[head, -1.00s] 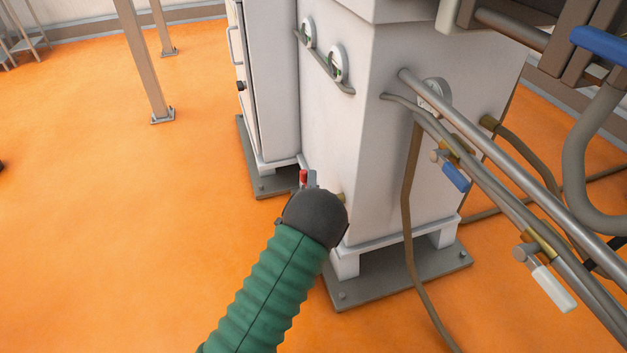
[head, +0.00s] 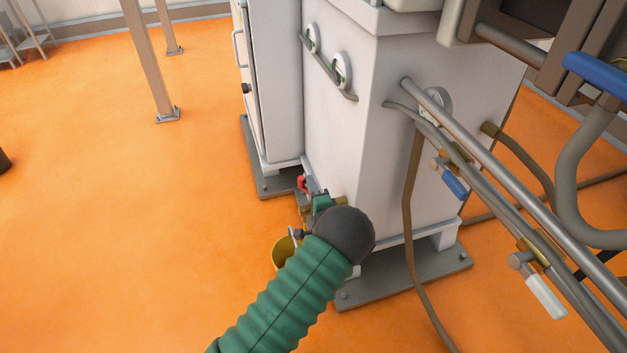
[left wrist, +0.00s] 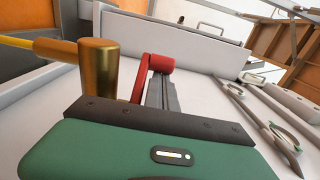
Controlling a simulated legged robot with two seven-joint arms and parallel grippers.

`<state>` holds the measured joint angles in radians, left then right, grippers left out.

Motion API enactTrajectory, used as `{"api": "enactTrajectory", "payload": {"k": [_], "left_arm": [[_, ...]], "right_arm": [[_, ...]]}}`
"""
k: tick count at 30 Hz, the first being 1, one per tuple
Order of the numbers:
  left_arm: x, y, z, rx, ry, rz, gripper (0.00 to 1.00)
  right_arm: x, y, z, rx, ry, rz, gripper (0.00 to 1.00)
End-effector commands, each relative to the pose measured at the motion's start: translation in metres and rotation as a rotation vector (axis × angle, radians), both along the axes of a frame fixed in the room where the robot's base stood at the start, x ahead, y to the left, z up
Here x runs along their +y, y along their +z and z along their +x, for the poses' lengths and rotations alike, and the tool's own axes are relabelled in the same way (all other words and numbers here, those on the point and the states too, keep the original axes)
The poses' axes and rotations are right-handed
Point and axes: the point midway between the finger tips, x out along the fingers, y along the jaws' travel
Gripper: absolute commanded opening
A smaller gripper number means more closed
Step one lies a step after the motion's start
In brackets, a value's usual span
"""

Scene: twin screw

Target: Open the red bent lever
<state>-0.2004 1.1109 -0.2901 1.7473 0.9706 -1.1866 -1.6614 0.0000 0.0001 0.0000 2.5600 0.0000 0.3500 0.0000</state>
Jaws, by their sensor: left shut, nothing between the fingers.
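The red bent lever (head: 302,183) shows low at the front corner of the white cabinet, partly covered by my left gripper. In the left wrist view the red lever (left wrist: 158,63) is close, with a round end and an arm bending downward. My left gripper (head: 311,186) is shut and empty, its grey fingers just right of the lever in the head view. In the left wrist view the fingers (left wrist: 161,90) overlap the lever's right side; I cannot tell whether they touch. My right gripper is not in view.
A brass fitting (left wrist: 98,70) stands left of the lever in the left wrist view. A yellow container (head: 283,252) is partly hidden behind my left arm. Pipes with a blue-handled valve (head: 454,184) run at the right.

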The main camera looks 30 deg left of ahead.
Motion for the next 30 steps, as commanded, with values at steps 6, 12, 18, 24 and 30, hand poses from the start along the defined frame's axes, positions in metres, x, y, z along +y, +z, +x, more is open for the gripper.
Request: {"api": "enactTrajectory", "payload": {"k": [6, 12, 18, 24, 30], "left_arm": [[0.002, 0.002, -0.008, -0.001, 0.206, -0.002, 0.0], [0.004, 0.002, -0.017, -0.001, 0.398, -0.002, 0.0], [0.003, 0.004, -0.027, 0.004, 0.468, 0.001, 0.0], [0.001, 0.003, -0.033, 0.002, 0.466, 0.001, 0.0], [0.0, 0.002, -0.037, 0.0, 0.466, 0.001, 0.0]], "right_arm": [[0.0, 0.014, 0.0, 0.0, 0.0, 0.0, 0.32], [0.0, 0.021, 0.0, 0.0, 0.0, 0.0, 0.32], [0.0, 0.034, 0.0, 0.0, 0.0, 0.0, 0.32], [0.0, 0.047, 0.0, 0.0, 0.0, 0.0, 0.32], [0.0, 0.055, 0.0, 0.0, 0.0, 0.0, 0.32]]}}
